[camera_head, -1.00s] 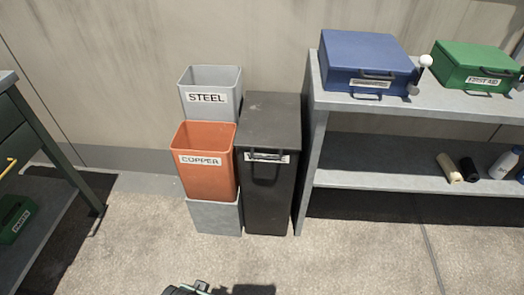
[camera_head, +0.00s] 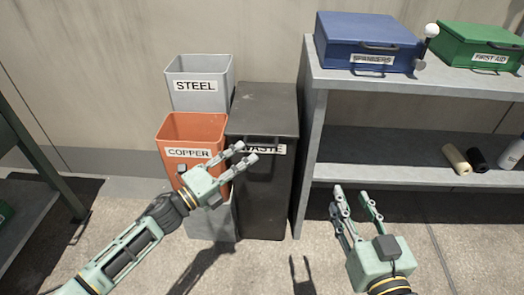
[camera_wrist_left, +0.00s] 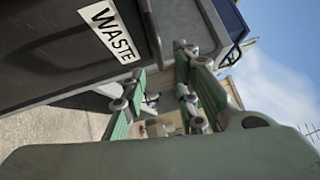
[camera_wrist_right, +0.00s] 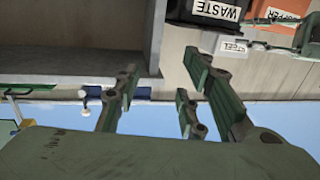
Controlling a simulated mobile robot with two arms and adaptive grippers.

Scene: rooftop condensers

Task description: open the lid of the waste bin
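The waste bin (camera_head: 262,205) is tall and dark grey, with a white WASTE label on its front. Its flat lid (camera_head: 265,104) is shut. My left gripper (camera_head: 245,153) is open in front of the bin's upper front, its fingertips over the left part of the label in the head view. In the left wrist view the label (camera_wrist_left: 112,32) is close, and a dark loop handle (camera_wrist_left: 228,18) shows by the fingers (camera_wrist_left: 158,92). I see nothing held; contact with the handle cannot be told. My right gripper (camera_head: 353,195) is open and empty, low in front of the shelf.
An orange COPPER bin (camera_head: 190,135) and a grey STEEL bin (camera_head: 200,72) stand left of the waste bin. A grey shelf (camera_head: 420,182) stands close on its right, bearing a blue box (camera_head: 365,40) and a green first aid box (camera_head: 480,45). Floor in front is clear.

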